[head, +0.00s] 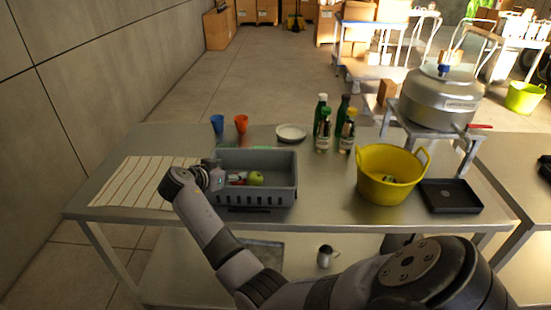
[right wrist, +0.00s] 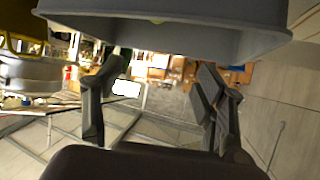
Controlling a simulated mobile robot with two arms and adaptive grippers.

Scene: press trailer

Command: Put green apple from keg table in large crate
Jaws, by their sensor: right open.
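A green apple (head: 256,178) lies inside the grey large crate (head: 268,199) on the metal keg table (head: 322,205). My right gripper (head: 216,177) is at the crate's left end, to the left of the apple. In the right wrist view my right gripper (right wrist: 158,92) has its two fingers spread with nothing between them. My left gripper is not in view.
A yellow tub (head: 388,190), a black tray (head: 451,197) and several bottles (head: 323,130) stand right of the crate. A blue cup (head: 217,123), an orange cup (head: 241,123) and a white plate (head: 291,132) are behind it. A striped cloth (head: 143,183) lies left.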

